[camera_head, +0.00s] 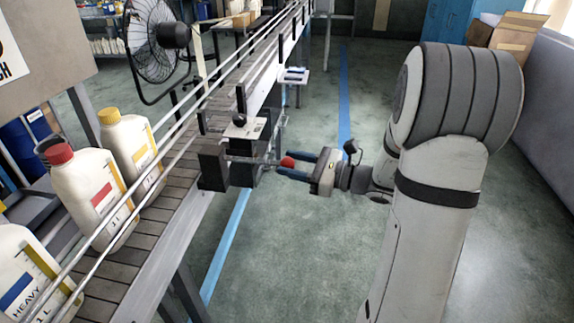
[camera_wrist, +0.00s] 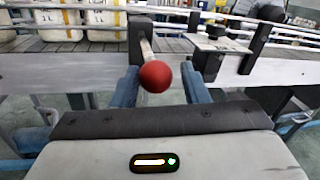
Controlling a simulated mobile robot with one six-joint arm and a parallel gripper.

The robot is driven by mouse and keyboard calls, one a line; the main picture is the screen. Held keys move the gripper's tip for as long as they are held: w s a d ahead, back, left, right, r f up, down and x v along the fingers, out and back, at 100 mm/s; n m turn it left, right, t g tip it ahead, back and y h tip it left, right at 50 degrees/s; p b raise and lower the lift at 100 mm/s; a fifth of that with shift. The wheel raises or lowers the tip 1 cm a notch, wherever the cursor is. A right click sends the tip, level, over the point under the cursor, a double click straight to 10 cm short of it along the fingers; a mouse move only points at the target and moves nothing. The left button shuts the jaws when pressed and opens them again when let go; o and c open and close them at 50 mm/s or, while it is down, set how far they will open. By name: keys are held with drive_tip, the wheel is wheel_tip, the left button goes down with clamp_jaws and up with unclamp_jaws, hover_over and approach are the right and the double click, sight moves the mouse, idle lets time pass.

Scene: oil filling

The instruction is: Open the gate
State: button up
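A red ball knob (camera_head: 288,162) sits on the end of a short light rod at the side of the conveyor. It also shows in the wrist view (camera_wrist: 155,77), large and close, with its rod running back to a dark block (camera_wrist: 141,40) on the conveyor edge. My gripper (camera_head: 293,164) is open, its two blue fingers pointing at the conveyor. The gate's panel cannot be made out clearly; dark blocks (camera_head: 213,165) sit by the conveyor there.
The conveyor (camera_head: 182,205) runs diagonally with metal guide rails. White bottles with red and yellow caps (camera_head: 92,190) stand on it at left. A plate with a black knob (camera_head: 240,124) is beside the rail. A fan (camera_head: 155,38) stands behind. The floor at right is clear.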

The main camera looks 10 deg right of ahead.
drive_tip(key=shift+o, duration=1.4)
drive_tip(key=shift+w+a, duration=0.1)
drive_tip(key=shift+f, duration=0.1)
drive_tip(key=v, duration=0.8)
drive_tip(key=shift+a, duration=0.15)
